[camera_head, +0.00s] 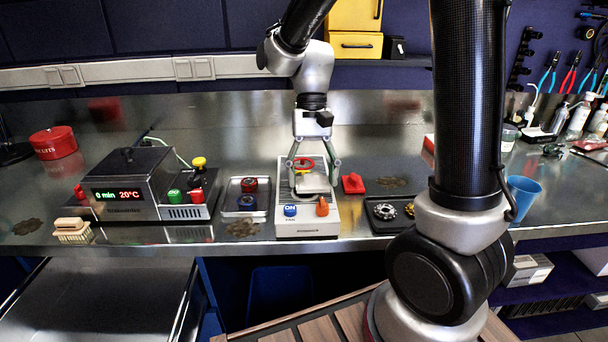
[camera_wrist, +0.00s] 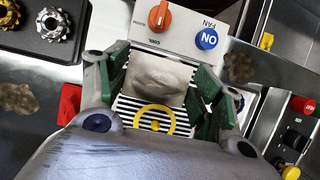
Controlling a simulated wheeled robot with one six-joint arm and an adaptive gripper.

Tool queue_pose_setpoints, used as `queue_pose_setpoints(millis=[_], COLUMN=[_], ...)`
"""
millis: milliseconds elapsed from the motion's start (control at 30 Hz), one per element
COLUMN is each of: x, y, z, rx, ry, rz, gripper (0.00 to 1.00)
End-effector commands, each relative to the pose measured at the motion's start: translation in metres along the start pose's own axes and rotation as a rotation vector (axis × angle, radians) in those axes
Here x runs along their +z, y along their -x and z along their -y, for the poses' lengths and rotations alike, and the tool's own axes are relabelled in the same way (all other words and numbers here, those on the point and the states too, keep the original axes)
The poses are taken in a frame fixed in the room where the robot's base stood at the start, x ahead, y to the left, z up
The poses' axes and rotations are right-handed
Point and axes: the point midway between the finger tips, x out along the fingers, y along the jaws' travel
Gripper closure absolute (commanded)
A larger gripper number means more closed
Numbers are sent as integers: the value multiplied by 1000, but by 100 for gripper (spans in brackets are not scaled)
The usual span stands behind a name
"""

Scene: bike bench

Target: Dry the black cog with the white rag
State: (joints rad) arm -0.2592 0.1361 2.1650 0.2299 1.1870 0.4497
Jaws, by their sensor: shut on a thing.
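My gripper (camera_head: 313,172) is above the grille of a pale fan unit (camera_head: 308,226). In the wrist view its green fingers (camera_wrist: 158,88) are shut on a pale, off-white folded piece that looks like the white rag (camera_wrist: 162,74). The rag also shows under the gripper in the head view (camera_head: 312,184); I cannot tell whether it touches the grille.
A red block (camera_head: 353,183) sits between fan unit and dark tray. To the left are a metal tray (camera_head: 240,210) with red and blue round parts, a heated box (camera_head: 128,185) and a brush (camera_head: 72,230). A blue cup (camera_head: 523,195) stands at right, behind my column.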

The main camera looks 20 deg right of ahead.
Motion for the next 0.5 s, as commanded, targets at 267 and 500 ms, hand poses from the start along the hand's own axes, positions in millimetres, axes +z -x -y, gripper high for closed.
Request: queue_pose_setpoints(millis=[267,500], x=[0,0], y=[0,0], z=[-4,0], rx=[1,1], ry=[0,1], rz=[0,0], gripper=[56,56])
